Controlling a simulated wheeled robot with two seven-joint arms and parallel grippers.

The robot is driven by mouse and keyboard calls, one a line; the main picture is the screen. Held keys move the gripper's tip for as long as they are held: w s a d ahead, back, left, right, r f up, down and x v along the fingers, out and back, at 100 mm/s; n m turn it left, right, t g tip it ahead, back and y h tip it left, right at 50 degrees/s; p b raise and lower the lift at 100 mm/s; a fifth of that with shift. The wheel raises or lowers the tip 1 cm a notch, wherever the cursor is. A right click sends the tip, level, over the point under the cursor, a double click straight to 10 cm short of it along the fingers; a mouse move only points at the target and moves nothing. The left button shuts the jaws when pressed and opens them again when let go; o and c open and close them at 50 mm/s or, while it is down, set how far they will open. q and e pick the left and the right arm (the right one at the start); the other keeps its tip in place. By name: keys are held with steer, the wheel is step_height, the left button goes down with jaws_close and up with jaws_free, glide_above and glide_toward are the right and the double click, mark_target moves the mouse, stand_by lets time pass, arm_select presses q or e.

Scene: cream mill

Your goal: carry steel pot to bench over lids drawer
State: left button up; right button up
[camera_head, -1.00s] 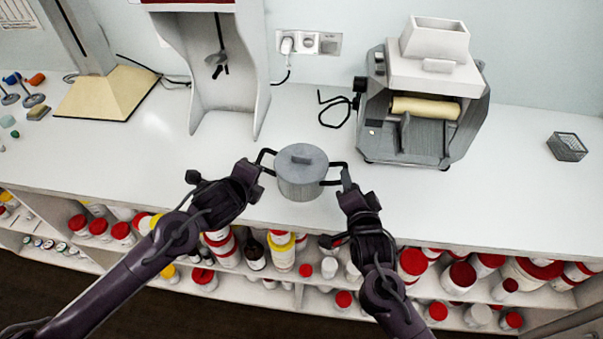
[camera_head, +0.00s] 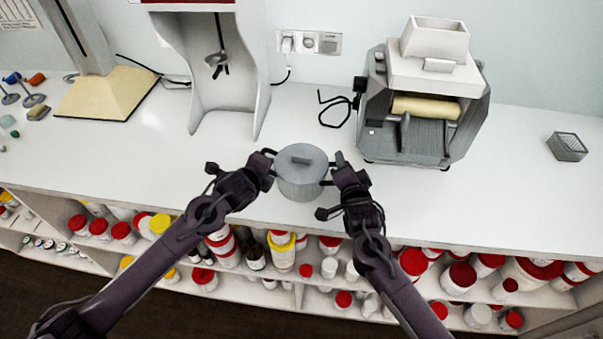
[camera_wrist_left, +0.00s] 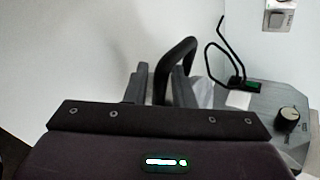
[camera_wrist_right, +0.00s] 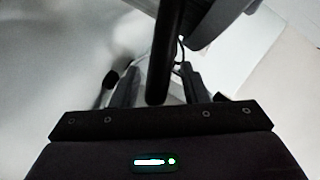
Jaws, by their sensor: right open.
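The steel pot (camera_head: 301,184), grey with a lid on, stands upright on the white bench (camera_head: 150,165) near its front edge, a dark handle on each side. My left gripper (camera_head: 266,162) is at the pot's left handle. In the left wrist view the dark handle (camera_wrist_left: 178,58) passes between its fingers (camera_wrist_left: 160,88); whether they press on it is unclear. My right gripper (camera_head: 338,167) is at the right handle. In the right wrist view its fingers (camera_wrist_right: 160,88) stand open with the handle (camera_wrist_right: 164,50) between them. I cannot make out a lids drawer.
A grey machine with a roller (camera_head: 425,105) stands behind right of the pot. A white stand (camera_head: 215,80) is behind left. Shelves of red-lidded jars (camera_head: 410,262) lie below the bench edge. The bench front right is clear.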

arm_select(q)
jaws_close()
arm_select(e)
steer(key=c, duration=0.5)
jaws_close()
steer(key=shift+f, duration=0.1)
arm_select(q)
steer(key=shift+r, duration=0.15)
